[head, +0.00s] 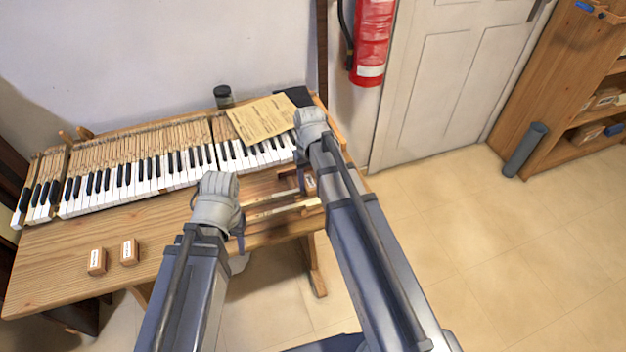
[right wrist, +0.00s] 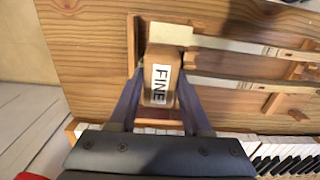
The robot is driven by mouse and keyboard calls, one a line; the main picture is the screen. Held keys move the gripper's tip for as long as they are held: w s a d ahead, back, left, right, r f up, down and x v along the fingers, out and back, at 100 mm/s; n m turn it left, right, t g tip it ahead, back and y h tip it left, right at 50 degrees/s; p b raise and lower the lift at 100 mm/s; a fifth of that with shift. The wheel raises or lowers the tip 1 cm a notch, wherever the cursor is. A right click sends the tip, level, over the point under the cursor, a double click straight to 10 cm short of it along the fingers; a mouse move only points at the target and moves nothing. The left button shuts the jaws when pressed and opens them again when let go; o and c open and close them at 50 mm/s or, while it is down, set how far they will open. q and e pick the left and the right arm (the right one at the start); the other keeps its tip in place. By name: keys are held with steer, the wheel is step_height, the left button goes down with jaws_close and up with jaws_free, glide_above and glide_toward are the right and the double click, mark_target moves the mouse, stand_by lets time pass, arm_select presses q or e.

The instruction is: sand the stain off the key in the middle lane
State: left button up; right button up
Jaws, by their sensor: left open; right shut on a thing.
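My right gripper (right wrist: 160,92) is shut on a wooden sanding block (right wrist: 160,72) labelled FINE. It holds the block at the ends of the loose keys; one pale wide key end (right wrist: 170,34) shows just beyond it. I cannot tell whether the block touches a key. Two long keys lie in lanes, an upper one (right wrist: 255,48) and a lower one (right wrist: 255,85), whose end is hidden by the gripper. No stain is visible. In the head view my right gripper (head: 304,181) is over the lanes' right end, and my open left gripper (head: 239,228) is by their left end.
Two labelled blocks (head: 97,262) (head: 129,252) stand on the table's left front (head: 50,265); their labels are unreadable. The piano keyboard (head: 150,178) runs along the back, with a paper sheet (head: 262,118) and a dark jar (head: 223,97) behind.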

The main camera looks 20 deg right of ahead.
steer(key=shift+a, duration=1.15)
steer(key=shift+d, duration=0.1)
steer(key=shift+d, duration=1.45)
steer(key=shift+d, duration=1.25)
steer(key=shift+a, duration=0.15)
